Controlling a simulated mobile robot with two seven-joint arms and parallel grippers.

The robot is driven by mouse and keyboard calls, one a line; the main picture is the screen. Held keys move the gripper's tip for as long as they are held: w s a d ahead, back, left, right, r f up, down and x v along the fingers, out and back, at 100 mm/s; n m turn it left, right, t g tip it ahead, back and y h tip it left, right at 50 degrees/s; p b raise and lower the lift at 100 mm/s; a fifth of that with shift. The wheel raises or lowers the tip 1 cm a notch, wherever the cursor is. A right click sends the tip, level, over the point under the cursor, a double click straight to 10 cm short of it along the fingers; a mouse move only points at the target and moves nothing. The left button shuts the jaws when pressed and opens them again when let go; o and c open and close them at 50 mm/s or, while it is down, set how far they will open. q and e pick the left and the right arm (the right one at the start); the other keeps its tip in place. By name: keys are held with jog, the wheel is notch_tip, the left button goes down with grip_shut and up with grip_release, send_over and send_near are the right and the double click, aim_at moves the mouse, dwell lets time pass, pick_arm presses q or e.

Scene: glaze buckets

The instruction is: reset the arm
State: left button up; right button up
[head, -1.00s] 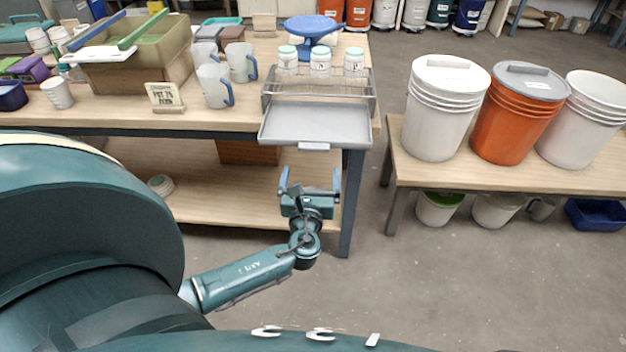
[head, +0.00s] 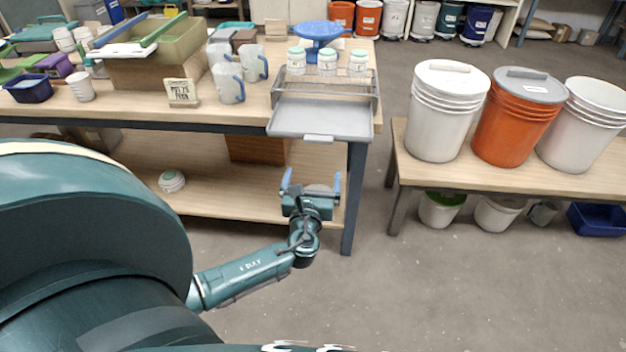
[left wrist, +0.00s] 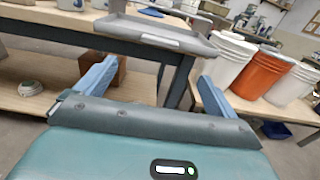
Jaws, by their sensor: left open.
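My left gripper (head: 312,184) is open and empty in the head view, with its two blue fingers pointing up and apart. It is in front of the workbench, below the grey metal tray (head: 320,121) and near the bench's right leg. In the left wrist view the left gripper (left wrist: 155,78) also shows spread blue fingers with nothing between them. The grey tray (left wrist: 155,33) appears beyond and above the fingers there. My right gripper is in neither view.
The workbench (head: 215,118) holds jars (head: 327,62), clear pitchers (head: 228,83) and a blue scale (head: 318,30). A lower bench at right carries a white bucket (head: 440,120), an orange bucket (head: 515,125) and another white bucket (head: 590,125). Open floor lies between the benches and in front.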

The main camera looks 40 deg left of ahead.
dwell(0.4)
pick_arm(q)
jog(key=s+d+f+n+g+h+p, duration=0.4)
jog(key=s+d+f+n+h, duration=0.35)
jog(key=s+d+n, duration=0.4)
jog(key=s+d+r+n+g+h+p, duration=0.1)
jog(key=s+d+r+n+h+p, duration=0.1)
jog(key=s+d+r+n+h, duration=0.3)
jog(key=s+d+n, duration=0.4)
jog(key=n, duration=0.6)
jog(key=shift+d, duration=0.4)
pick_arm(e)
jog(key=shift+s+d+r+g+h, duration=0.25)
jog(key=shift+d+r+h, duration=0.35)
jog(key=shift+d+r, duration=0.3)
pick_arm(q)
jog(key=shift+s+f+n, duration=0.1)
jog(key=shift+n, duration=0.25)
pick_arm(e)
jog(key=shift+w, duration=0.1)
